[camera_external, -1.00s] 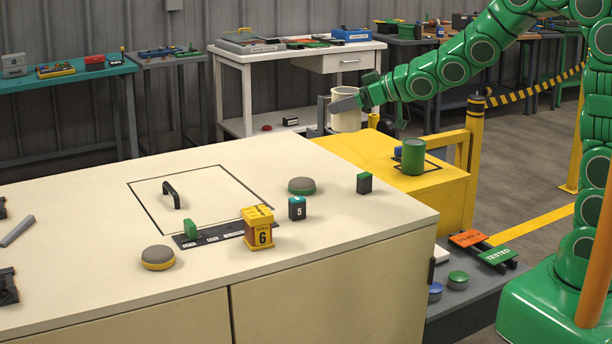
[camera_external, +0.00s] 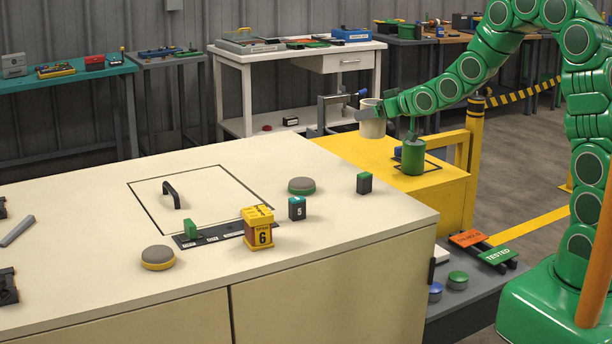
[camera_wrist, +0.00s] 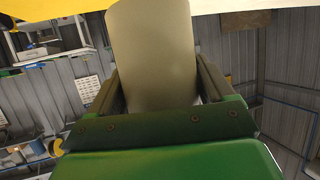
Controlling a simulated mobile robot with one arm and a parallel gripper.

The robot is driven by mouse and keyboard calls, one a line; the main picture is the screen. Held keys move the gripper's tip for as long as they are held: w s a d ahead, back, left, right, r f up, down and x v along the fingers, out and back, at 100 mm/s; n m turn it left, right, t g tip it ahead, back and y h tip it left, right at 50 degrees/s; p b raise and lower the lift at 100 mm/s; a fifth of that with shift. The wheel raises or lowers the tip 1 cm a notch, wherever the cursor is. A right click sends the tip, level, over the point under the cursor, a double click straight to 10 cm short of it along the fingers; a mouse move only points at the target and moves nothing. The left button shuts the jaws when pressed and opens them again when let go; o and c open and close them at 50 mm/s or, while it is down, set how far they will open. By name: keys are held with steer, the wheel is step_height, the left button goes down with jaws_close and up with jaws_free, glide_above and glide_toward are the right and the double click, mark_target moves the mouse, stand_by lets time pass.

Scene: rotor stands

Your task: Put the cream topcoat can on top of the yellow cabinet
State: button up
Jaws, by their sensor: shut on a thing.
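The cream can (camera_external: 372,126) is upright in my gripper (camera_external: 366,115), above the yellow cabinet. In the wrist view the can (camera_wrist: 152,50) fills the space between the two fingers of my gripper (camera_wrist: 155,85), which are shut on it. The yellow cabinet (camera_external: 440,193) stands behind the right end of the cream counter. A green can (camera_external: 413,157) stands on its top, inside a dark outlined square, to the right of and below the held can. I cannot tell how far the held can is above the cabinet top.
A grey clamp-like frame (camera_external: 322,112) with a blue part stands behind the cabinet's left side. A yellow rail (camera_external: 455,140) and post (camera_external: 474,130) border its right. The cream counter (camera_external: 330,230) carries several small blocks and round pads. The cabinet top left of the green can looks partly clear.

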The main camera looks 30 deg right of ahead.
steer(key=w+d+f+m+h, duration=0.1)
steer(key=w+d+f+h, duration=0.15)
steer(key=d, duration=0.35)
steer(key=shift+t+y, duration=0.3)
steer(key=shift+y, duration=0.05)
steer(key=shift+w+a+f, duration=0.15)
steer(key=shift+w+f, duration=2.05)
steer(key=shift+w, duration=0.1)
steer(key=shift+w+a+f, duration=0.15)
steer(key=shift+w+f, duration=2.05)
steer(key=shift+w, duration=0.1)
steer(key=shift+w+a+f, duration=0.15)
steer(key=shift+w+f, duration=2.05)
steer(key=shift+w, duration=0.1)
steer(key=shift+f, duration=0.1)
steer(key=o, duration=1.2)
steer(key=shift+f, duration=0.1)
steer(key=shift+s+r, duration=0.15)
steer(key=shift+r, duration=0.05)
steer(key=shift+v, duration=5.9)
